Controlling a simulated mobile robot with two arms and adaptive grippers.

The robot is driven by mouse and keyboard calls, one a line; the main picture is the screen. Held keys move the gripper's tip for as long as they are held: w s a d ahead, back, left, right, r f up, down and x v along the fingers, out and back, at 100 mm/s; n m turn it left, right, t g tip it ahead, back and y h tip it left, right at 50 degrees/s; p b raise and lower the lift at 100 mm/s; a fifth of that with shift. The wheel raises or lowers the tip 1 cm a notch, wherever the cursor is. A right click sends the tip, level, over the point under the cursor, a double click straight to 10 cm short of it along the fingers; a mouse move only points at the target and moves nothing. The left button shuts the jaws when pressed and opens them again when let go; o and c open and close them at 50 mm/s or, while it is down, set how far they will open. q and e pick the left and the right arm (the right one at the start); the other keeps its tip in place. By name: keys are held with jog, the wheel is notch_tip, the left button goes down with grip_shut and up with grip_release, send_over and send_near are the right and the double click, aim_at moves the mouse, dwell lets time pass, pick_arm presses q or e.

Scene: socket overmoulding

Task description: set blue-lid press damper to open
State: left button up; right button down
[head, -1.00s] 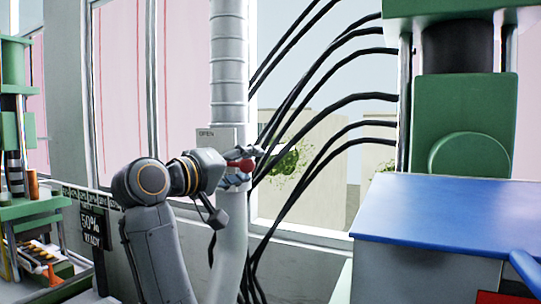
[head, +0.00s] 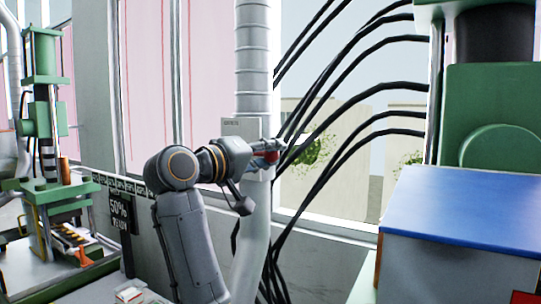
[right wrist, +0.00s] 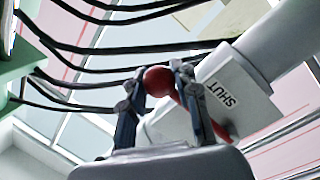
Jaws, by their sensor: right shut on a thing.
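The damper is a pale box (head: 245,127) on the vertical grey duct (head: 252,60), left of the blue-lidded press (head: 470,215). Its lever ends in a red ball knob (head: 270,156). My right gripper (head: 268,153) is shut on the knob, at the lower right of the box. In the right wrist view the red knob (right wrist: 158,81) sits between the two fingers (right wrist: 152,88). The red lever runs behind the right finger. The box face (right wrist: 205,105) there reads SHUT. My left gripper is not in view.
Several black cables (head: 350,95) curve behind the duct to the green press column (head: 490,110). Another green press (head: 45,120) stands at the left, beside a dark sign reading 50% READY (head: 119,215). A window wall lies behind.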

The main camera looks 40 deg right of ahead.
aim_at(261, 121)
jog(key=r+n, duration=0.3)
jog(key=shift+w+a+r+h+b, duration=0.1)
jog(key=shift+w+h+b, duration=0.1)
jog(key=shift+h+b, duration=0.1)
jog(key=shift+w+a+r+n+t+h, duration=0.15)
jog(key=shift+w+r+n, duration=0.1)
jog(key=shift+r+n, duration=0.4)
jog(key=shift+w+r+n+t+h, duration=0.1)
jog(key=shift+w+r+n+t, duration=0.15)
jog(key=shift+r+n, duration=0.4)
jog(key=shift+w+a+r+n+t+h, duration=0.15)
jog(key=shift+w+r+n, duration=0.2)
jog(key=shift+n, duration=0.55)
jog(key=c, duration=1)
grip_release()
